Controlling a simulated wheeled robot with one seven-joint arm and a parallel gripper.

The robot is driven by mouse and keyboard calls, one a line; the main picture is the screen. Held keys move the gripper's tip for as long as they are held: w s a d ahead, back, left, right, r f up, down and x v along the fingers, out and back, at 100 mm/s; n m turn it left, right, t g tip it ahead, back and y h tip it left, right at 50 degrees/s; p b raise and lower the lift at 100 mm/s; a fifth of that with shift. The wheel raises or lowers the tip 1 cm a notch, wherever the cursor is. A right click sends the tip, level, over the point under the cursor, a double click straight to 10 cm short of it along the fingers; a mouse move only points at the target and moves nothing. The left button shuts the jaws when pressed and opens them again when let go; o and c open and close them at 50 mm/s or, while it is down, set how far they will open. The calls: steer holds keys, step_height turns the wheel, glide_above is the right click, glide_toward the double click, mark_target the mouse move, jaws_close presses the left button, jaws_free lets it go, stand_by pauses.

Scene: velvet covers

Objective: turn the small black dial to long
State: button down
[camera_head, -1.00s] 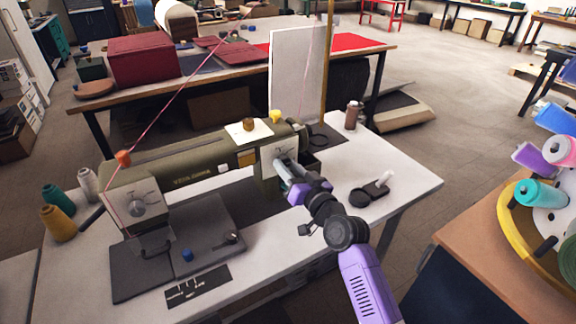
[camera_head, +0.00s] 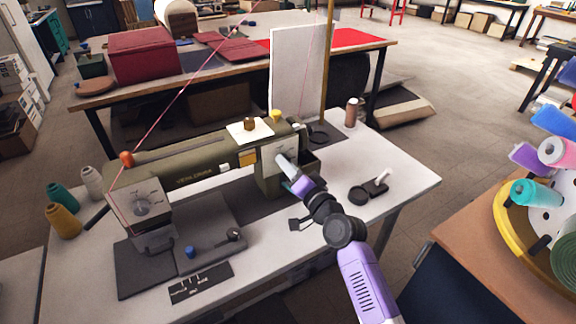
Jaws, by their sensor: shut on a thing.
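The olive-green sewing machine (camera_head: 195,173) stands on the white worktable. A pale marked panel (camera_head: 271,152) is on its right-hand column. My gripper (camera_head: 283,160) reaches this panel from the front right and is shut at its face. The small black dial is hidden behind my fingertips, where they close on it. I cannot read where its pointer stands, and the panel's marks are too small to read.
Thread spools (camera_head: 64,220) stand at the table's left. A white upright board (camera_head: 298,75) stands behind. Bare tabletop (camera_head: 405,178) is at the right.

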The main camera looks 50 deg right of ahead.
stand_by(0.3)
steer(key=c, duration=1)
jaws_free()
steer(key=shift+s, duration=0.15)
steer(key=b+v, duration=0.1)
steer(key=v, duration=0.6)
steer(key=shift+s+a, duration=0.1)
steer(key=shift+s, duration=0.2)
